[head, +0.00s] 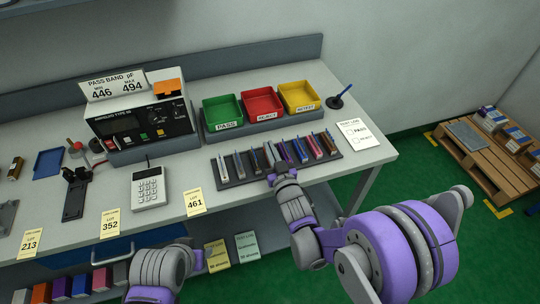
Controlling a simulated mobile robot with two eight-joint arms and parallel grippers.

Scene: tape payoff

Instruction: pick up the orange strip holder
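A dark rack (234,180) on the bench holds several slim upright strip pieces in grey, blue and reddish tones. None reads clearly as orange at this size; a reddish one (328,141) stands near the right end. An orange block (166,88) sits on top of the tester. I cannot tell which is the strip holder. My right gripper (277,156) is over the middle of the rack, among the strips; its fingertips are too small and crowded to read. My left gripper (198,259) is low, in front of the bench edge, its fingers not clear.
The tester (138,122) stands at the back, with green (222,110), red (262,103) and yellow (299,96) bins to its right. A calculator (148,188) and yellow lot cards (195,202) lie in front. A wooden pallet (485,165) is on the floor at right.

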